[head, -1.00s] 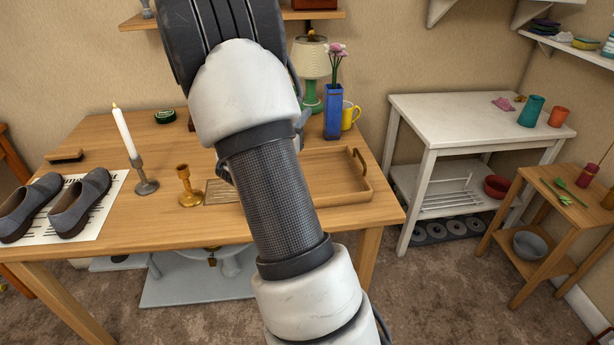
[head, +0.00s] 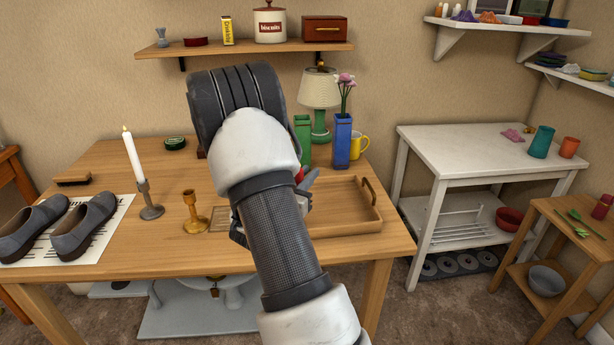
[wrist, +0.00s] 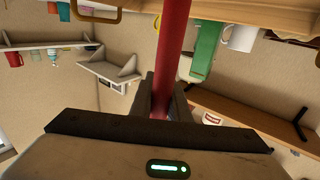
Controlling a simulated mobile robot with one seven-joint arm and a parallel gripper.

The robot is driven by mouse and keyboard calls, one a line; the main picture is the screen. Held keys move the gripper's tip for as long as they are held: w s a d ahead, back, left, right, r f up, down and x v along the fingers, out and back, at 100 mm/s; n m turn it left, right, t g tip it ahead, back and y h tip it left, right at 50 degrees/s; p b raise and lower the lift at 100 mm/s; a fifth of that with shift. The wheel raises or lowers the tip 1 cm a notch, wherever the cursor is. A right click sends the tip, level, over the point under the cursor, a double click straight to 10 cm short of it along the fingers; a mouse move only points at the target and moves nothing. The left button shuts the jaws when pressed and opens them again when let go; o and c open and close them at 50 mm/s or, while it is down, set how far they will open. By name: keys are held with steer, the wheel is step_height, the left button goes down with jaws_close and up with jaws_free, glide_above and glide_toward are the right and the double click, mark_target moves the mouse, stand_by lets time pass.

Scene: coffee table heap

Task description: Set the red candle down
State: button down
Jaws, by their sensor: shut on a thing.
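The red candle (wrist: 174,45) is a long, plain stick in the wrist view, between the two dark fingers of my gripper (wrist: 163,98). My gripper is shut on it. In the head view my arm hides most of the gripper and candle; only a small bit of red (head: 299,175) shows beside a finger, above the tray area. A brass candle holder (head: 193,218) stands empty on the wooden table (head: 120,265), left of my arm. A grey candlestick (head: 150,206) with a lit-looking white candle (head: 134,157) stands further left.
A wooden tray (head: 372,222) lies right of my arm. Behind it stand a green vase (head: 303,143), a blue vase (head: 342,145) with flowers, a lamp (head: 319,90) and a yellow mug (head: 359,146). Grey shoes (head: 85,228) rest on paper at left.

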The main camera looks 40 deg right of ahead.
steer(key=shift+f, duration=0.2)
steer(key=c, duration=1.7)
jaws_free()
steer(key=shift+r, duration=0.1)
